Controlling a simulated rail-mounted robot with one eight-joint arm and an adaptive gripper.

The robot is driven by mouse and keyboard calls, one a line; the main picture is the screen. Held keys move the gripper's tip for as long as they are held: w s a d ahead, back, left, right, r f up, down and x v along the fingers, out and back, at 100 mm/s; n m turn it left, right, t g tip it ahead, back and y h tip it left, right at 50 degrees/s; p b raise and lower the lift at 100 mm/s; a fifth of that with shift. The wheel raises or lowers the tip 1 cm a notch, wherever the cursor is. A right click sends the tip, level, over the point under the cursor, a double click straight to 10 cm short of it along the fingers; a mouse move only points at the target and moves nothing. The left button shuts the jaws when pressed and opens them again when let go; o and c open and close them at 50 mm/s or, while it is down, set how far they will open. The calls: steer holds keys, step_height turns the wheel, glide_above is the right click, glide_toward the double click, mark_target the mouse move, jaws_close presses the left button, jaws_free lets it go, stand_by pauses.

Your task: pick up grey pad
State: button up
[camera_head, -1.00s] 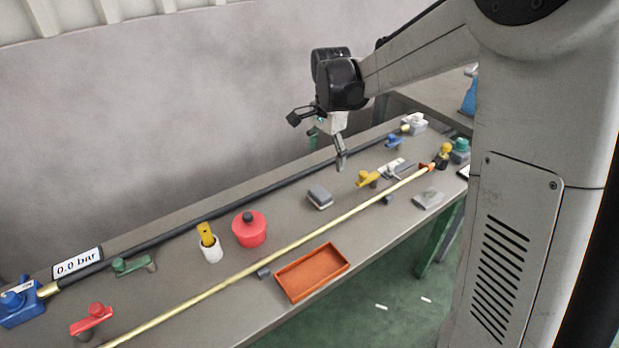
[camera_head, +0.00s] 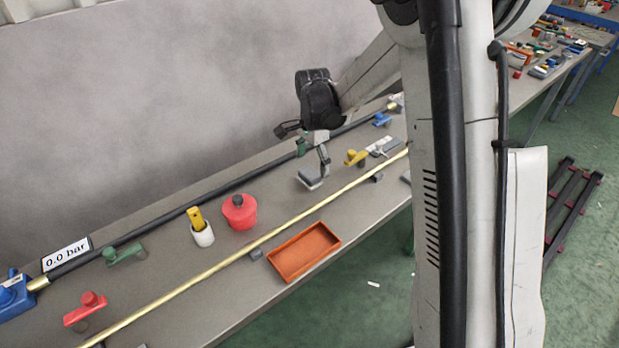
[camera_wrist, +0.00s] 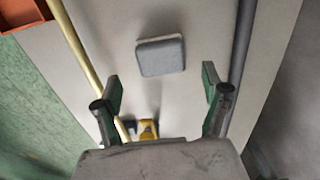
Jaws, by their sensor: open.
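The grey pad (camera_head: 309,179) is a small rounded block lying on the bench top. In the wrist view the grey pad (camera_wrist: 161,56) lies flat, a little beyond and between my two green-faced fingertips. My gripper (camera_head: 324,165) is above the bench at the pad's right edge in the head view. In the wrist view my gripper (camera_wrist: 161,88) is open, with nothing between its fingers. In the head view one finger overlaps the pad, and I cannot tell whether they touch.
A brass pipe (camera_head: 218,273) and a black hose (camera_head: 235,187) run along the bench on either side of the pad. A yellow-handled valve (camera_head: 356,158), a red pot (camera_head: 240,213) and an orange tray (camera_head: 303,251) stand nearby. Bare bench (camera_head: 271,183) lies left of the pad.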

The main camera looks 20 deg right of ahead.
mark_target(312, 171)
step_height(312, 171, down, 5)
steer(key=shift+w+a+f, duration=0.1)
steer(key=shift+w, duration=0.05)
steer(key=shift+c, duration=0.2)
steer(key=c, duration=1.3)
step_height(312, 171, up, 4)
steer(key=shift+r, duration=0.2)
steer(key=s+a+r, duration=0.2)
steer(key=a, duration=0.1)
steer(key=s+a+r, duration=0.2)
steer(key=s+a, duration=0.1)
steer(key=s+a+r, duration=0.2)
steer(key=a, duration=0.1)
steer(key=shift+s+r, duration=0.35)
steer(key=shift+r, duration=0.05)
